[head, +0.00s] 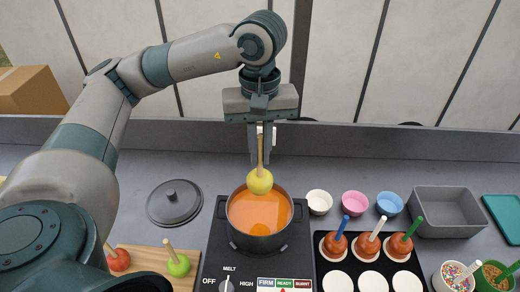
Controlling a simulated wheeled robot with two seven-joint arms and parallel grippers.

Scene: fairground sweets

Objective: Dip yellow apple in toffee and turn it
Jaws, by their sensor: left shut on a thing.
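The yellow apple (260,182) hangs stick-up over the far part of the toffee pot. My left gripper (263,160) is shut on its wooden stick (260,150), above the apple. The dark pot (232,232) holds orange toffee (258,214) and stands on a black hob (219,262). The apple's lower edge overlaps the pot's far rim and the toffee in the picture; I cannot tell whether it touches the toffee. The apple's visible surface is plain yellow. My right gripper is not in view.
A pot lid (174,204) lies left of the hob. A board (140,256) holds a red apple (119,260) and a green apple (178,265). Coated apples (335,243) stand on a dark tray (322,278) at right. Small bowls (319,202) and a grey bin (446,214) sit behind.

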